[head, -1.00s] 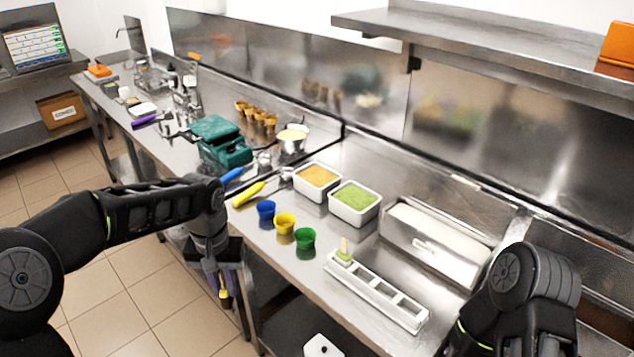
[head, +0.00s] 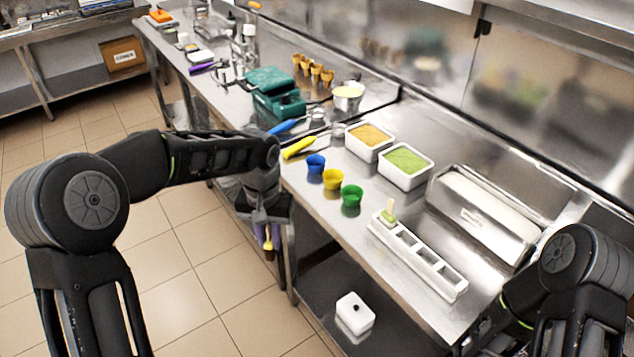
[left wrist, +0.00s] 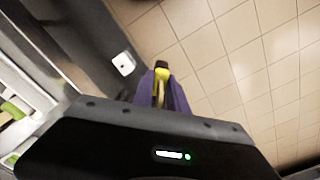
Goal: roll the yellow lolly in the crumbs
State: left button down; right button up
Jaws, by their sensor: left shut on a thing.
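My left gripper (head: 266,226) has purple fingers shut on the yellow lolly (head: 268,243). It hangs tip-down beyond the bench's front edge, over the floor. In the left wrist view the lolly (left wrist: 161,75) shows yellow between the fingers (left wrist: 162,95), with a dark brown far end. A white tub of tan-orange crumbs (head: 371,134) stands on the bench, beside a white tub of green crumbs or topping (head: 405,159). The gripper is well apart from both. My right arm is at the lower right; its gripper is out of sight.
Blue (head: 316,164), yellow (head: 332,179) and green (head: 352,195) cups stand near the bench edge. A white rack (head: 420,258) holds a green lolly (head: 388,211). A steel bin (head: 484,215) is behind. A white box (head: 355,313) sits on the lower shelf.

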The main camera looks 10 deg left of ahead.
pick_arm(q)
jog(key=s+f+b, duration=0.1)
jog(key=s+f, duration=0.1)
jog(key=f, duration=0.6)
jog(key=s+f+b, duration=0.2)
jog(key=f, duration=0.7)
jog(key=shift+f+b, duration=0.25)
jog(key=shift+b, duration=0.05)
